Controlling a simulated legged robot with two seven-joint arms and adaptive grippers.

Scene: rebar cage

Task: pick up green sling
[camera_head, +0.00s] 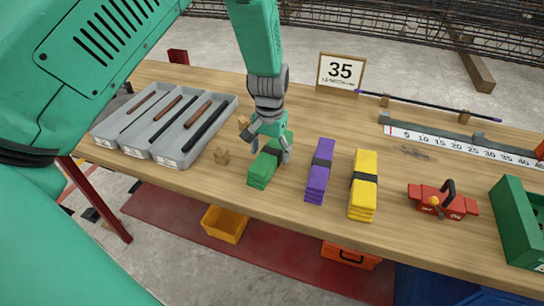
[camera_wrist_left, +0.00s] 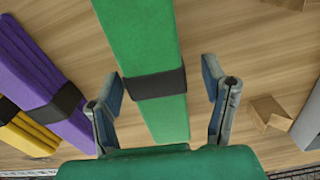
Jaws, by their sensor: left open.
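The green sling (camera_head: 263,169) is a folded green bundle with a black band, lying on the wooden table. My left gripper (camera_head: 269,146) is over its far part, pointing down. In the left wrist view the green sling (camera_wrist_left: 140,35) runs between the two open fingers (camera_wrist_left: 165,92), with its black band (camera_wrist_left: 155,84) between the fingertips. The fingers stand apart from the sling on both sides, with a gap at each. Whether the fingertips touch the table cannot be told. My right gripper is in neither view.
A purple sling (camera_head: 318,175) and a yellow sling (camera_head: 362,190) lie to the right. Grey trays with rods (camera_head: 225,103) lie left, with a small wooden block (camera_head: 221,155) near them. A "35" sign (camera_head: 340,71) stands behind. A red tool (camera_head: 440,200) and green box (camera_head: 515,220) are farther right.

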